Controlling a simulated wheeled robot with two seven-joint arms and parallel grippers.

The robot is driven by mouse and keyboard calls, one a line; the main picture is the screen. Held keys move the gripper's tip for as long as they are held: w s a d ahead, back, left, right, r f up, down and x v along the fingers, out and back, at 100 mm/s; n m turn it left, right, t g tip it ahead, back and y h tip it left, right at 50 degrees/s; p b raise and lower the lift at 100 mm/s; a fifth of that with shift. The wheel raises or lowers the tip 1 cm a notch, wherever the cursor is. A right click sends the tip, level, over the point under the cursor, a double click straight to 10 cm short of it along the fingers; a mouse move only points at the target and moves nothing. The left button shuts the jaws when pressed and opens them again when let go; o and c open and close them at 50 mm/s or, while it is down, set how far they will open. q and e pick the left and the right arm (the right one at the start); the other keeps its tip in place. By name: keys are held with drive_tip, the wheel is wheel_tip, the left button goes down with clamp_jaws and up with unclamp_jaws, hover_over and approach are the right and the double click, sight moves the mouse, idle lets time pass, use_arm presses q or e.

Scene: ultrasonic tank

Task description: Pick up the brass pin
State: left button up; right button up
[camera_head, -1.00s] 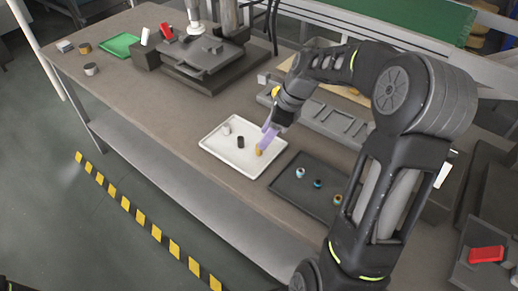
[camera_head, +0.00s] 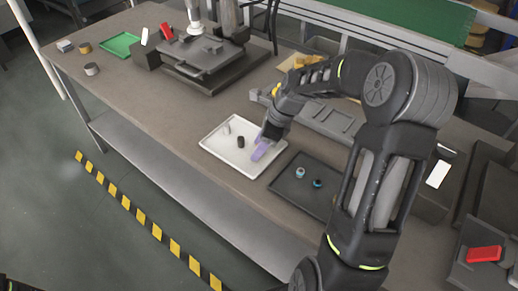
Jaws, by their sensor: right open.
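My right gripper (camera_head: 260,150), with pale purple fingers, reaches down over the right part of the white tray (camera_head: 217,149) on the bench. It is open. I cannot make out the brass pin now; the fingers cover the spot where a small yellow-brown piece showed earlier. A black pin (camera_head: 241,142) and a pale grey-white pin (camera_head: 227,129) stand in the same tray, left of the fingers and apart from them. My left gripper is not in view.
A dark tray (camera_head: 290,187) with small blue-ringed parts (camera_head: 300,172) lies right of the white tray, partly behind my right arm. A grey slotted rack (camera_head: 335,121) lies behind. A dark machine (camera_head: 208,58) stands at the back left. The bench left of the white tray is clear.

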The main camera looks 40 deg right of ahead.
drive_tip(key=shift+c, duration=0.5)
clamp_jaws()
